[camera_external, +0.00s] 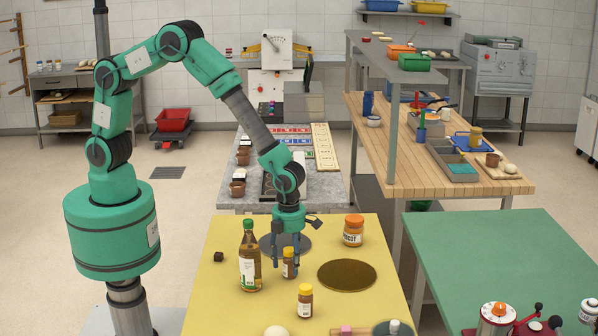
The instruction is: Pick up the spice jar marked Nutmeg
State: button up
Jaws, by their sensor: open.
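Two small brown spice jars with yellow caps stand on the yellow table (225,300). One jar (289,270) stands upright at my gripper (286,264), just right of a tall bottle. The other jar (305,304) stands apart, nearer the camera. Their labels are too small to read, so I cannot tell which is Nutmeg. My gripper points down and is open, with its fingers low beside the first jar. I cannot tell whether they touch it or whether it lies fully between them.
A green-capped bottle (249,258) stands close left of my gripper. An orange-lidded jar (353,231) stands behind right, beside a round brown disc (347,275). A small dark cube (218,257) lies left, and a pale ball (276,332) lies at the front.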

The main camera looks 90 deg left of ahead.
dwell(0.4)
jog(key=c, duration=1.3)
jog(key=shift+r, duration=0.1)
jog(key=shift+r+p, duration=0.65)
jog(key=shift+r, duration=4.3)
